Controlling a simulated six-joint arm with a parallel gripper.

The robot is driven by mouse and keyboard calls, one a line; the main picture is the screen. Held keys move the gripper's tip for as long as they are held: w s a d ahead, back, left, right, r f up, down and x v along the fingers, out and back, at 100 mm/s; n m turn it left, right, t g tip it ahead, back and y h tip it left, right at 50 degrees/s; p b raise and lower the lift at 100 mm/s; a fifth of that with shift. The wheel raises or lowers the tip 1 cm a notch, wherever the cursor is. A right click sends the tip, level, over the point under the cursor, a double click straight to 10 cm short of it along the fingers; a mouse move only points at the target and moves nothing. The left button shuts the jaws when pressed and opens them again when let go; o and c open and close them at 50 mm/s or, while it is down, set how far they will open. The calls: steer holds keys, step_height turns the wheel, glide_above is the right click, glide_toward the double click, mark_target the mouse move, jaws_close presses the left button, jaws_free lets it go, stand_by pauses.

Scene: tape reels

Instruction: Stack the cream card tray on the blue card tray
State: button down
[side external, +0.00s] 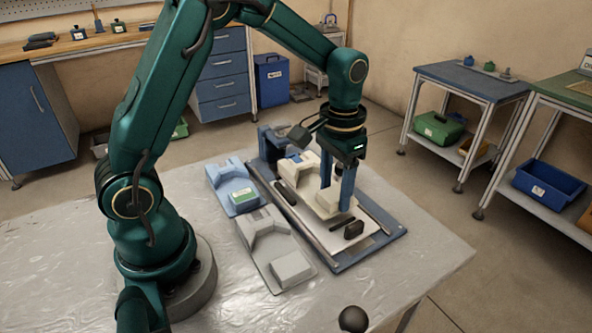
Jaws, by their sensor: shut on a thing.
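The cream card tray (298,174) is in the middle, over a flat blue-edged board. My gripper (336,196) points down with its two blue fingers on the tray's near right end and is shut on it. I cannot tell whether the tray touches the board or hangs just above it. The light blue card tray (223,173) lies to the left of the board on the covered table. The fingers hide part of the cream tray.
A grey tray (262,243) of similar shape lies in front of the blue one, close to the board (366,251). Small black pieces (354,229) lie on the board's near end. A dark blue upright part stands at its far end. The plastic-covered table (420,262) is clear at right.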

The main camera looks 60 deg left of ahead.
step_height(320, 180, up, 12)
glide_above(243, 194)
steer(key=shift+f, duration=7)
steer(key=shift+c, duration=1.3)
jaws_free()
